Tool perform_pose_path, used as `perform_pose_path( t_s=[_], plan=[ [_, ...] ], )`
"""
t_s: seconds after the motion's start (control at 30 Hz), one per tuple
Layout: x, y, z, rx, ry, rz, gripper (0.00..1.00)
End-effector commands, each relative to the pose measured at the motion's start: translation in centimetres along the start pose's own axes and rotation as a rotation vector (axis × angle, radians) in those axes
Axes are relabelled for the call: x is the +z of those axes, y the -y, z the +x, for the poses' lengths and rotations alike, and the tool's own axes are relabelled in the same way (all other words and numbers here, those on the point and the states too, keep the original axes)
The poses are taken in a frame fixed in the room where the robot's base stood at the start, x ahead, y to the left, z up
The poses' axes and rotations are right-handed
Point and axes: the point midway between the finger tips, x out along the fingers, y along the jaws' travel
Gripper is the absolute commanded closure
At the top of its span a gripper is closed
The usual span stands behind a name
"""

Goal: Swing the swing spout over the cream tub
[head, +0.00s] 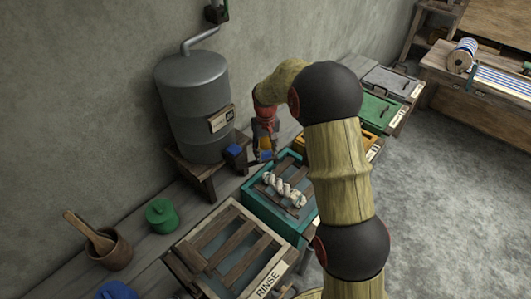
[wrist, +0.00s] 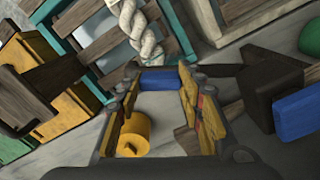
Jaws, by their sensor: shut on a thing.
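The grey metal tank (head: 195,95) stands on a wooden stand against the wall. My gripper (head: 265,154) is low to the right of the stand, behind the teal tub (head: 247,200). In the wrist view my gripper (wrist: 160,82) is shut on a small blue piece (wrist: 160,79) between its fingertips. This seems to be the swing spout's grip; the rest of the spout is mostly hidden. A yellow cylinder (wrist: 134,135) shows between the fingers, nearer the left one. The cream tub (head: 283,265), labelled RINSE, is in front of the teal tub, with wooden slats across it.
A second blue piece (head: 234,152) on a dark bracket is beside the stand. Twisted white yarn (head: 284,189) lies on the teal tub's slats. Green (head: 374,112) and grey tubs are farther back.

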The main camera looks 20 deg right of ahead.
Motion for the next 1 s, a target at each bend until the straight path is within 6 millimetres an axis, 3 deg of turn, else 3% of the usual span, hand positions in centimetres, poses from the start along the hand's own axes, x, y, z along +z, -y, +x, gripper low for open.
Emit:
perform_pose_path(
  t_s=[0.43, 1.0],
  plan=[
    [0.0, 0.0, 0.0, 0.000, 0.000, 0.000, 1.00],
    [1.1, 0.0, -0.1, 0.000, 0.000, 0.089, 1.00]
  ],
)
